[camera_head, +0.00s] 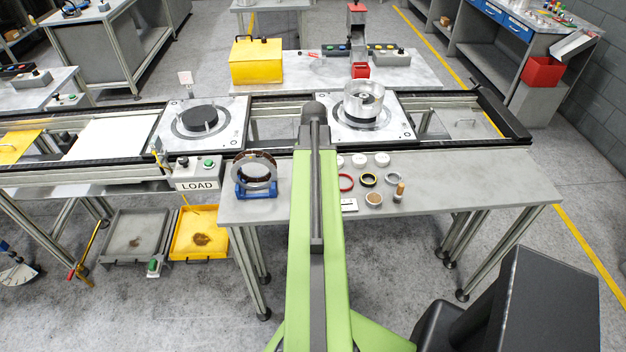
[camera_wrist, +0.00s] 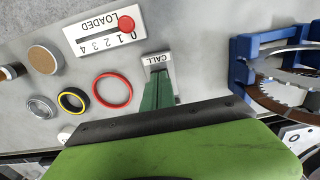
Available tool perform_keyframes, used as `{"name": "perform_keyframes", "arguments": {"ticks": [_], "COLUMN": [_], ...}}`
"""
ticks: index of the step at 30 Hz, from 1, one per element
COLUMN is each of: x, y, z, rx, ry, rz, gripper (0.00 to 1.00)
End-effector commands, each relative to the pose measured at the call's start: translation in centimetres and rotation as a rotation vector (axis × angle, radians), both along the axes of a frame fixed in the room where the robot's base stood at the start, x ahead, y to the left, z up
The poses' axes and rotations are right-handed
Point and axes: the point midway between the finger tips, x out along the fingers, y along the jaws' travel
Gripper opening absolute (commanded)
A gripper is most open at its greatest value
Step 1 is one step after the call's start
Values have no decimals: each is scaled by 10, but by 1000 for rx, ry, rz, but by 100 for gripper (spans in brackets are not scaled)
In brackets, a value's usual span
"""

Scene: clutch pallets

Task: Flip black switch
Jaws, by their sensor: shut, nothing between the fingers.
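In the wrist view a small plate marked CALL (camera_wrist: 157,59) is fixed to the grey table. A small dark part (camera_wrist: 156,71) shows just below its lettering; I cannot tell its shape, as my gripper covers most of it. My gripper (camera_wrist: 158,88) is shut and empty, its green fingers over the lower part of this plate. I cannot tell whether they touch it. In the head view my own arm hides the CALL plate and the fingers. The LOAD box (camera_head: 197,185) stands left of the table, with a black knob (camera_head: 183,162) and a green button (camera_head: 208,163) on top.
A LOADED slider plate (camera_wrist: 100,34) with a red knob (camera_wrist: 126,25) lies beside the CALL plate. Several rings, including a red ring (camera_wrist: 112,90), lie nearby. A blue stand (camera_wrist: 243,48) holds clutch discs on the other side. A conveyor (camera_head: 271,108) with pallets runs behind the table.

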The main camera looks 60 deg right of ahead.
Motion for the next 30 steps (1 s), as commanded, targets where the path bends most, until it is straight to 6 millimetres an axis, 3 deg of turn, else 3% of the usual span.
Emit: {"name": "perform_keyframes", "arguments": {"ticks": [11,30], "x": [0,0], "y": [0,0], "z": [2,62], "rx": [-1,-1], "ry": [-1,-1], "rz": [0,0], "gripper": [0,0]}}
